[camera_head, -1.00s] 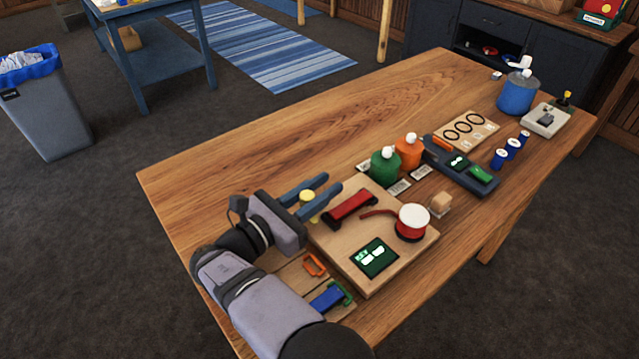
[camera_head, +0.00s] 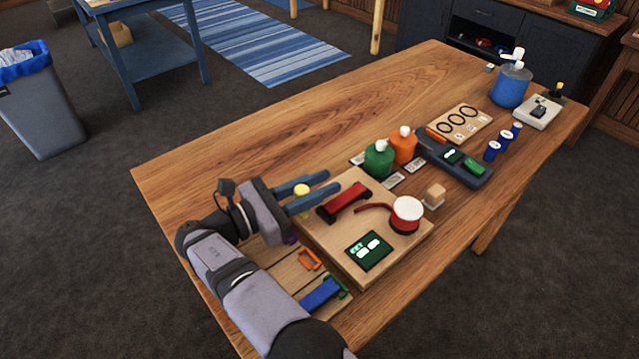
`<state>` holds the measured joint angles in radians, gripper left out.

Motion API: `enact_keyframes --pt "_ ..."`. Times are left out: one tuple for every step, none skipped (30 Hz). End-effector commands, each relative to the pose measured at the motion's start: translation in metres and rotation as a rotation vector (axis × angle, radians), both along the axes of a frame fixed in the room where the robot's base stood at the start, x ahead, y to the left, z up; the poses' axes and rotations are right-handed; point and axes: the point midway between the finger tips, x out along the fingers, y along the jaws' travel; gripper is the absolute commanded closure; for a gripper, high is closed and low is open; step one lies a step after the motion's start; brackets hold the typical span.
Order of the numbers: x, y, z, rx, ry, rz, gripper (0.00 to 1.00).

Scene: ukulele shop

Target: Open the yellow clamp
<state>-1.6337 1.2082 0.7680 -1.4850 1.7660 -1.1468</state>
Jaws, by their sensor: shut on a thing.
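My gripper (camera_head: 312,189) is above the left back edge of a wooden board, its two blue fingers pointing right. It is shut on a yellow piece (camera_head: 301,190), which shows as a small rounded top between the fingers. I take this to be part of the yellow clamp; the rest of it is hidden by the fingers and wrist. An orange clamp (camera_head: 309,259) and a blue piece (camera_head: 320,294) with a green one (camera_head: 343,286) beside it lie on the slatted wood in front of the wrist.
The table's left back area is clear.

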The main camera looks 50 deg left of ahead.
Motion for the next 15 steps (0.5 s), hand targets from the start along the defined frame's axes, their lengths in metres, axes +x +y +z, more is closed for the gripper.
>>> enact_keyframes --pt "0.0001 -0.0004 -0.0001 0.000 -0.001 -0.002 1.00" --pt "0.0001 -0.0004 -0.0001 0.000 -0.001 -0.002 1.00" --pt "0.0001 -0.0004 -0.0001 0.000 -0.001 -0.001 1.00" --pt "0.0001 -0.0004 -0.0001 0.000 -0.002 -0.001 1.00" --pt "0.0001 -0.0004 -0.0001 0.000 -0.002 -0.001 1.00" --pt "0.0001 -0.0004 -0.0001 0.000 -0.002 -0.001 1.00" --pt "0.0001 -0.0004 -0.0001 0.000 -0.002 -0.001 0.73" --pt "0.0001 -0.0004 -0.0001 0.000 -0.002 -0.001 0.66" --pt "0.0002 -0.0003 -0.0001 0.000 -0.002 -0.001 0.59" --pt "0.0002 -0.0003 -0.0001 0.000 -0.002 -0.001 0.59" --pt "0.0002 -0.0003 -0.0001 0.000 -0.001 -0.001 0.59" --pt "0.0002 -0.0002 -0.0001 0.000 -0.001 0.000 0.59" --pt "0.0002 -0.0002 0.0000 0.000 -0.001 0.000 0.59" --pt "0.0002 -0.0002 0.0000 0.000 -0.001 0.000 0.59" --pt "0.0002 -0.0001 0.0000 0.000 -0.001 0.000 0.59"
